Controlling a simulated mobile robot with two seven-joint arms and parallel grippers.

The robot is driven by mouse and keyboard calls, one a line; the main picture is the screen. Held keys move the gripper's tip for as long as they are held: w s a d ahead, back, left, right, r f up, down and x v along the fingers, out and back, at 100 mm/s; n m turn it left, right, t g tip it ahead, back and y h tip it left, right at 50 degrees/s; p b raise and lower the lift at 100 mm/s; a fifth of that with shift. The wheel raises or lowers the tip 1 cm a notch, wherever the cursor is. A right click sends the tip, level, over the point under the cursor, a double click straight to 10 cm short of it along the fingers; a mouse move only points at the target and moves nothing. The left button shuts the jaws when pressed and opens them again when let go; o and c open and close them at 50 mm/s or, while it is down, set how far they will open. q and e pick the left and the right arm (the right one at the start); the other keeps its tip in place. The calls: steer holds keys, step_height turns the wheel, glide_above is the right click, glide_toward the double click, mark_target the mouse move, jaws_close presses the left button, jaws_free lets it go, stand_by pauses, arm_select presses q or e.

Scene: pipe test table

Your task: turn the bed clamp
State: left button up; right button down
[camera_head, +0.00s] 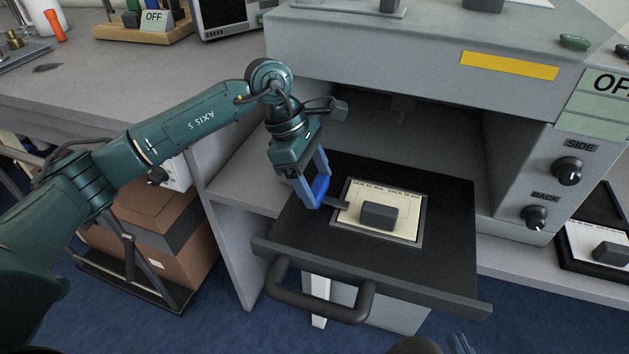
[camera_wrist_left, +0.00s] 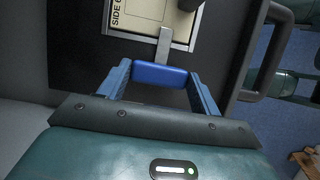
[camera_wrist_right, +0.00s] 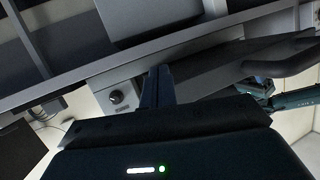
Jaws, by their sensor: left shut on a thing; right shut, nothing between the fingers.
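The bed clamp has a blue handle (camera_head: 321,187) and a flat grey metal arm (camera_head: 336,203). It sits on the dark pulled-out bed (camera_head: 300,222), and its arm reaches the left edge of the framed card (camera_head: 352,219). My left gripper (camera_head: 315,188) is shut on the blue handle, its two fingers on either side. In the left wrist view the handle (camera_wrist_left: 160,75) spans between the fingers, and the metal arm (camera_wrist_left: 163,47) points toward the card. My right gripper (camera_wrist_right: 158,84) is shut and empty; its fingers show in the right wrist view, away from the clamp.
A dark block (camera_head: 379,216) lies on the card. The bed's curved front handle (camera_head: 320,300) sticks out in front. The grey machine housing (camera_head: 400,60) overhangs behind, with SIDE (camera_head: 567,171) and BACK (camera_head: 537,217) knobs at right. A brown box (camera_head: 165,250) stands below left.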

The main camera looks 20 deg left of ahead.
arm_select(q)
steer(key=o, duration=1)
steer(key=v, duration=0.7)
steer(key=shift+a+r, duration=0.1)
steer(key=shift+r, duration=0.25)
